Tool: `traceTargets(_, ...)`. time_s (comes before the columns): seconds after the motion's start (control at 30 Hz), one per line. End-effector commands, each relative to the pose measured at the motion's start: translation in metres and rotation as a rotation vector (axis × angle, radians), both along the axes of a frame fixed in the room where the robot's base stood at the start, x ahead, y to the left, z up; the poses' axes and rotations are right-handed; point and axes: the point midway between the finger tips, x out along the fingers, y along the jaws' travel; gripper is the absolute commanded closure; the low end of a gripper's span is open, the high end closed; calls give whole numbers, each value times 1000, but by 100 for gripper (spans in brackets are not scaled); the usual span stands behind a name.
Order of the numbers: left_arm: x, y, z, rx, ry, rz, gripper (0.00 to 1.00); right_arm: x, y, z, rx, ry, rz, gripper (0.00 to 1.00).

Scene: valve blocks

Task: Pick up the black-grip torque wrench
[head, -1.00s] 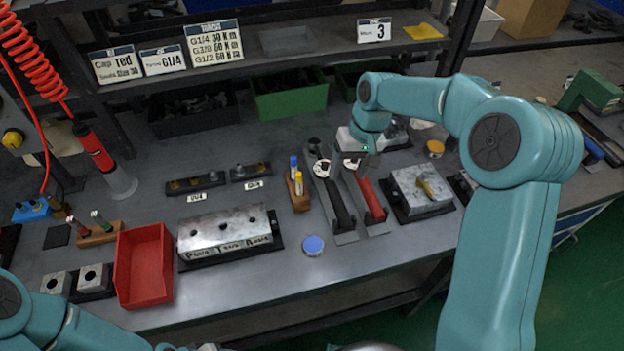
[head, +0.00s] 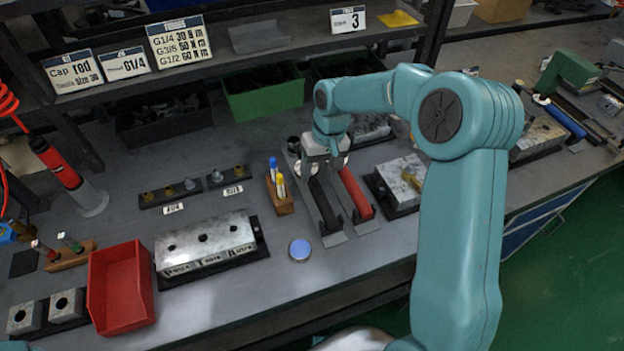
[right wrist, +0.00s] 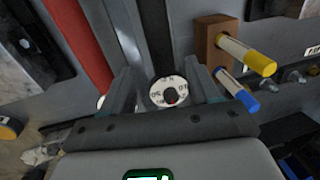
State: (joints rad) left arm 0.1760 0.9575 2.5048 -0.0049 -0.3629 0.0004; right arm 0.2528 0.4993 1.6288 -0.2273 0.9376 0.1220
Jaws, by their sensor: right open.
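The black-grip torque wrench (head: 324,204) lies in a grey holder on the bench, beside the red-grip wrench (head: 356,194). My right gripper (head: 326,165) is over the far end of the two wrenches, pointing down. In the right wrist view its open fingers (right wrist: 162,78) stand either side of a white dial (right wrist: 168,92) in line with the black grip (right wrist: 154,35); the red grip (right wrist: 78,38) is to the left. I cannot tell whether the fingers touch the wrench. My left gripper is not in view.
A wooden block (head: 281,201) with blue and yellow pens stands close left of the wrenches. A metal block (head: 400,182) is close on the right. A valve block (head: 205,246), red bin (head: 120,284) and blue disc (head: 300,249) are nearer the front. Shelving rises behind.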

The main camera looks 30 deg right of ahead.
Motion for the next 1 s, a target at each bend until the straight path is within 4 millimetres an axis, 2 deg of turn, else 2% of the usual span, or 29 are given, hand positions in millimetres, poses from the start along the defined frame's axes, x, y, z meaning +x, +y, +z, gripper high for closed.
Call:
traceTargets(0.17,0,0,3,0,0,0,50,3,3,-14,1,3,1,39)
traceTargets(0.4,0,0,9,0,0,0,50,11,8,-50,0,1,4,39)
traceTargets(0.7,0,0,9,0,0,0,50,11,9,-56,0,-1,4,39)
traceTargets(0.77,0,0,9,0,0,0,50,11,9,-56,0,-1,4,59)
traceTargets(0.8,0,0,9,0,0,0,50,11,9,-56,0,-1,4,72)
traceTargets(0.9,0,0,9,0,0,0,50,11,9,-56,0,-1,4,100)
traceTargets(1.0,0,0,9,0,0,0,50,12,8,-55,-1,-3,2,100)
